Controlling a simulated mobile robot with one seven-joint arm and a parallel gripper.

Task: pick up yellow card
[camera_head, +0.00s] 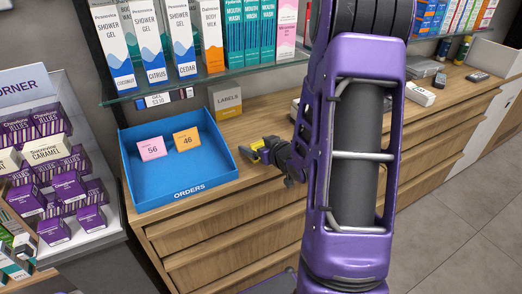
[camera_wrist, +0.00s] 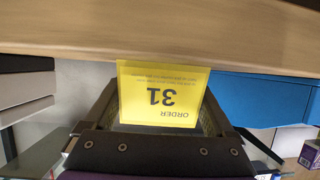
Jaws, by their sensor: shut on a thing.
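In the head view a small part of the yellow card (camera_head: 257,149) shows at the tips of my gripper (camera_head: 262,152). My gripper is shut on it, just right of the blue orders tray (camera_head: 186,193), near the wooden counter's front part. The wrist view shows a side of the blue tray (camera_wrist: 262,98) at the right. From the head view I cannot tell whether the card touches the counter.
A pink card (camera_head: 151,148) marked 56 and an orange card (camera_head: 187,139) marked 46 lie in the tray. A labels box (camera_head: 227,103) stands behind it. A glass shelf (camera_head: 215,77) with boxes hangs above. A candy display (camera_head: 55,170) stands left.

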